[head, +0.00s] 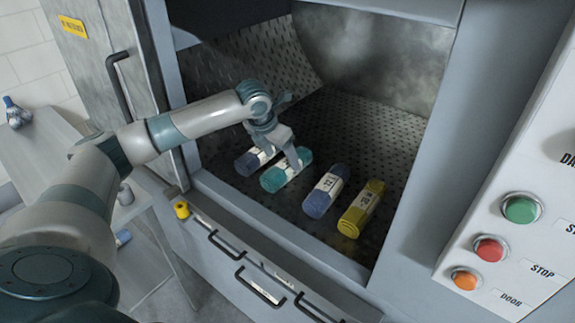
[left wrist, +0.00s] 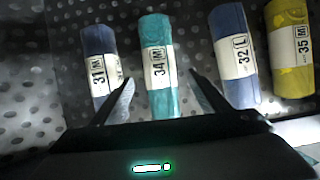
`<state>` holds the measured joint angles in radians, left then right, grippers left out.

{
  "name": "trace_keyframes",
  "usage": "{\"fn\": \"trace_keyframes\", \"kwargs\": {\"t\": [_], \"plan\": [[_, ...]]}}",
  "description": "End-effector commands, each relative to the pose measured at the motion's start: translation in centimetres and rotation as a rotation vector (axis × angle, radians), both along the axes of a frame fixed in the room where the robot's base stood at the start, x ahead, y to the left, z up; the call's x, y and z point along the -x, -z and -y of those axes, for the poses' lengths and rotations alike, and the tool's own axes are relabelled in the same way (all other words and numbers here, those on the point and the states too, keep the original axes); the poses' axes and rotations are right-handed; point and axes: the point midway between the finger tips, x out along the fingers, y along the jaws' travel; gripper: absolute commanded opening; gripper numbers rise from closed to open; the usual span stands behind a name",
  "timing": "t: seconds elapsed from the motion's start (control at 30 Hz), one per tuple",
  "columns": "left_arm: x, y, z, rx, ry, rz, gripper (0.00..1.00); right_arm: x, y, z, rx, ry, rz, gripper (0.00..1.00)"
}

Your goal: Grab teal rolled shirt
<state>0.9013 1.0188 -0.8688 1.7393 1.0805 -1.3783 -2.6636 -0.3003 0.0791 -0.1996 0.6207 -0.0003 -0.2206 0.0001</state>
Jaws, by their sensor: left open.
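The teal rolled shirt (head: 272,180) lies on the perforated floor of the washer, with a white paper band around it. In the left wrist view the teal shirt (left wrist: 159,98) shows its band marked 34 M. My left gripper (head: 285,150) reaches into the washer over the teal shirt. In the left wrist view its open fingers (left wrist: 162,95) stand on either side of the shirt's near half, with nothing gripped. The left finger overlaps the edge of the blue roll in the picture. My right gripper is in neither view.
A blue roll marked 31 M (left wrist: 101,66) lies left of the teal one. A blue roll marked 32 L (left wrist: 236,60) and a yellow roll marked 35 M (left wrist: 291,45) lie to its right. The washer's front sill (head: 280,235) borders the opening; a button panel (head: 500,240) stands right.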

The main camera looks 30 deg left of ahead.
Motion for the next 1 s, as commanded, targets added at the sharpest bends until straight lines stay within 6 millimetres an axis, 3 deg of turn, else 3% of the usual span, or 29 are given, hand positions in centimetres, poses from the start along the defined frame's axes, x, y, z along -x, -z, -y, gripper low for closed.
{"fn": "trace_keyframes", "kwargs": {"t": [0.63, 1.0], "plan": [[-0.7, 1.4, 0.1, 0.001, 0.000, -0.001, 0.69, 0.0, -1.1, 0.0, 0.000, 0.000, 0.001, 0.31], [-2.2, 5.0, 0.3, 0.001, 0.000, -0.001, 0.69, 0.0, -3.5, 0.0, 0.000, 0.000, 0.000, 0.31]]}}
